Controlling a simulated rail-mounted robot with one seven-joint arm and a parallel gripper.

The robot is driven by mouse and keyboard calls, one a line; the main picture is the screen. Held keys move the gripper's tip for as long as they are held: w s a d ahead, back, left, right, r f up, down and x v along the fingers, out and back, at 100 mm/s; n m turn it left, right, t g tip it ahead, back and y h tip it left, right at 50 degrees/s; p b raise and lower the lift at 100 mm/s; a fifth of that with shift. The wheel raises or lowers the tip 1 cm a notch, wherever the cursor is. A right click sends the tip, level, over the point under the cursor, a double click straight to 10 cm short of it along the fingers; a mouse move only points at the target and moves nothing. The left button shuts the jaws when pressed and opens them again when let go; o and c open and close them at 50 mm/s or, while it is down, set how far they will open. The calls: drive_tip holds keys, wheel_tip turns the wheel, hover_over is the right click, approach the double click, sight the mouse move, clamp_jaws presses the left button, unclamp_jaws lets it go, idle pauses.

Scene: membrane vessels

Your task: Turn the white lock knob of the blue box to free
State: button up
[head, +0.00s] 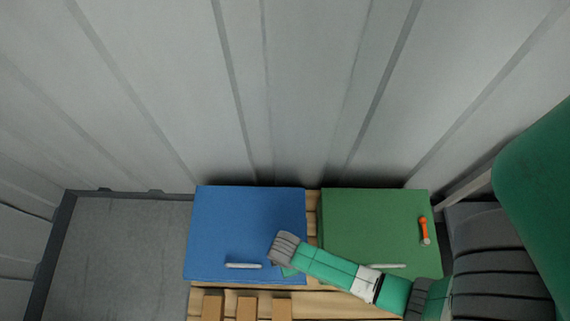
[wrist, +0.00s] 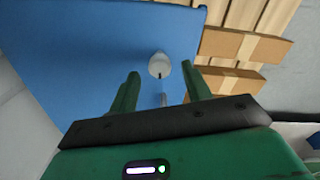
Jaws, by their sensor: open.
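The blue box (head: 245,220) stands left of centre in the head view, and its blue face (wrist: 85,50) fills much of the wrist view. The white lock knob (wrist: 159,66) shows on that face, round with a small dark mark at its lower edge. My gripper (wrist: 160,71) is open, its two green fingers on either side of the knob in the picture with gaps to both. I cannot tell how far the fingertips are from the face. In the head view my arm's end covers the box's lower right corner and the knob is not visible.
A green box (head: 370,215) with an orange lever (head: 423,229) stands right of the blue one. A white handle bar (head: 243,265) is on the blue box. Both boxes rest on a wooden pallet (head: 312,212). Ribbed grey walls (head: 300,90) enclose them; bare floor (head: 120,250) lies left.

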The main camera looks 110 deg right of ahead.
wheel_tip(320, 180, down, 2)
drive_tip(key=c, duration=1)
drive_tip(key=shift+r+m+p, duration=0.3)
drive_tip(key=shift+m+p, duration=0.1)
drive_tip(key=shift+p, duration=0.1)
drive_tip(key=shift+f+m, duration=0.25)
drive_tip(key=shift+m, duration=0.15)
drive_tip(key=o, duration=1)
drive_tip(key=shift+r, duration=0.1)
